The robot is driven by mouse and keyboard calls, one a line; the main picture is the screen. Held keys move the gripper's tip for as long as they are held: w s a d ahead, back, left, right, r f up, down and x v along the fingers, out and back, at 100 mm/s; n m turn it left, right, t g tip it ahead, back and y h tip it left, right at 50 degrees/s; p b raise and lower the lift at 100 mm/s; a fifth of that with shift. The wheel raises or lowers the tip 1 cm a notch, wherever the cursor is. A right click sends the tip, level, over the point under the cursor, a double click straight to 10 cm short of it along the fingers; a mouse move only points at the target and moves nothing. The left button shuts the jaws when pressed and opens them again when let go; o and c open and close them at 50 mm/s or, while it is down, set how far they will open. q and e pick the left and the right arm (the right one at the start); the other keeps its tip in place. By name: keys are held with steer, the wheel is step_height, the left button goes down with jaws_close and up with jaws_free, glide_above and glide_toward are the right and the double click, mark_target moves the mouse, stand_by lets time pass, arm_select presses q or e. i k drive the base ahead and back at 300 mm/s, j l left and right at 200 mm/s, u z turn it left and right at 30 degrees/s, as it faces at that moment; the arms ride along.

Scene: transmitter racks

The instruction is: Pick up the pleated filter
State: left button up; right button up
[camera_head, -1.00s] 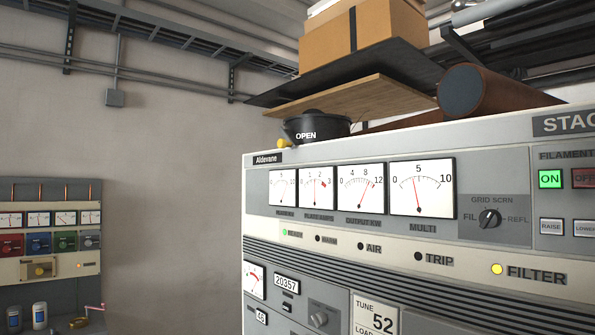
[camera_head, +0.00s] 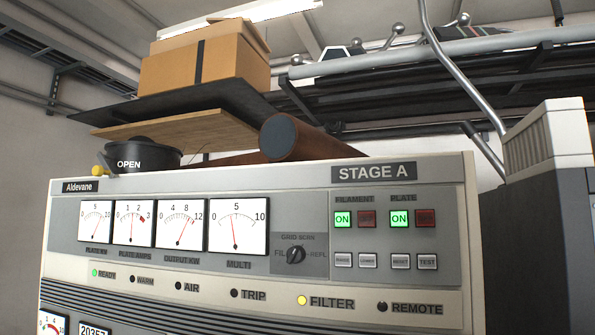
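Nothing in the head view is plainly the pleated filter. A pale block with a ribbed side (camera_head: 545,140) sits atop a dark cabinet at the right edge; I cannot tell whether it is the filter. The "STAGE A" transmitter cabinet (camera_head: 320,200) fills the lower middle, with its amber FILTER lamp (camera_head: 302,300) lit. Neither of my grippers is in view.
On and above the transmitter top are a black pot marked "OPEN" (camera_head: 143,155), a brown cylinder (camera_head: 290,137), a wooden board (camera_head: 190,130) and a cardboard box (camera_head: 205,65). A bent metal pipe (camera_head: 455,75) comes down at the right.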

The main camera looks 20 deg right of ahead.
mark_target(555, 135)
steer(key=z, duration=1.75)
steer(key=l+u, duration=0.1)
steer(key=k+l, duration=0.05)
